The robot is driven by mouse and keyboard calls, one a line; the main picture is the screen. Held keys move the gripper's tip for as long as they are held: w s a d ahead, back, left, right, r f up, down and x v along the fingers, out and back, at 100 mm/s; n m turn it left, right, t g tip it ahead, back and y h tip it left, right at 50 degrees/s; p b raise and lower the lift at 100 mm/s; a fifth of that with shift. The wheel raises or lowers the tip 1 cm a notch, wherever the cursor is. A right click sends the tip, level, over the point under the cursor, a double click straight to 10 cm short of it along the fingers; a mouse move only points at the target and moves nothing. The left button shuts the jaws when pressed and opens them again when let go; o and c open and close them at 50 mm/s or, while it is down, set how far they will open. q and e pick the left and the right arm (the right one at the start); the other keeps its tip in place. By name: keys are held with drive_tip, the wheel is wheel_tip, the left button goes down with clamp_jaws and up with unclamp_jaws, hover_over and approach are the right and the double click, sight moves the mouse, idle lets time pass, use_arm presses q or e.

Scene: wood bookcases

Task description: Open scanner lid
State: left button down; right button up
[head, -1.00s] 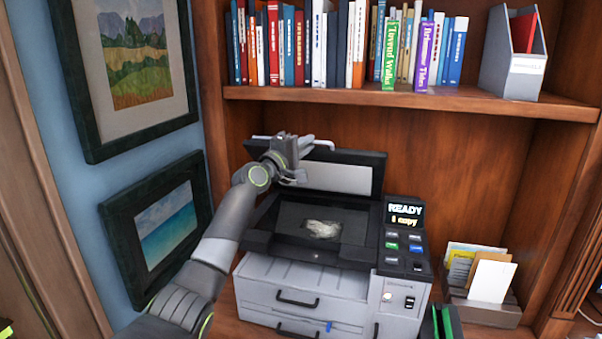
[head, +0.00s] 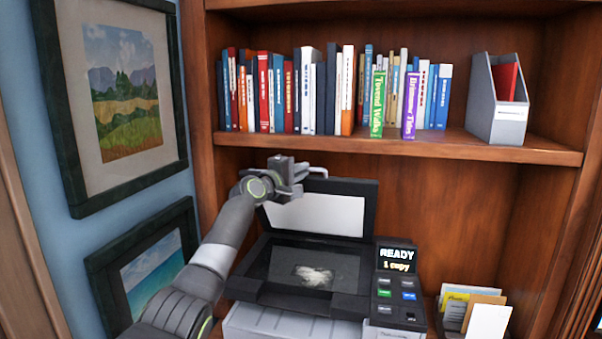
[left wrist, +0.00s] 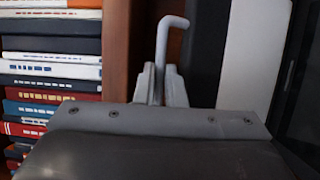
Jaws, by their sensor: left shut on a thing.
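The scanner (head: 270,320) stands in the bookcase with its dark lid (head: 345,190) raised and standing up at the back. The lid's pale underside (head: 335,216) faces me. A crumpled pale thing (head: 315,274) lies on the dark scanner bed (head: 280,262). My left gripper (head: 298,182) is at the lid's upper left corner, shut on the lid's handle (head: 318,172). In the left wrist view, the handle is a bent light grey rod (left wrist: 163,45) between the fingers (left wrist: 160,88). My right gripper is not in view.
A shelf (head: 400,148) with a row of books (head: 300,90) and a grey file holder (head: 497,115) runs above the scanner. Papers (head: 487,325) stand to its right, beside the control panel (head: 396,290). Framed pictures (head: 120,90) hang on the left wall. The space right of the lid is clear.

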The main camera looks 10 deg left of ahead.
use_arm(q)
drive_tip(key=c, duration=1.7)
unclamp_jaws()
drive_tip(key=shift+s+r, duration=0.1)
drive_tip(key=shift+r, duration=0.2)
drive_tip(key=shift+o, duration=0.9)
drive_tip(key=shift+s, duration=0.25)
drive_tip(key=shift+w+f, duration=0.15)
drive_tip(key=shift+f, duration=0.05)
drive_tip(key=b+v, duration=0.5)
drive_tip(key=v, duration=1.2)
drive_tip(key=shift+s+b, duration=0.3)
drive_tip(key=shift+s, duration=0.05)
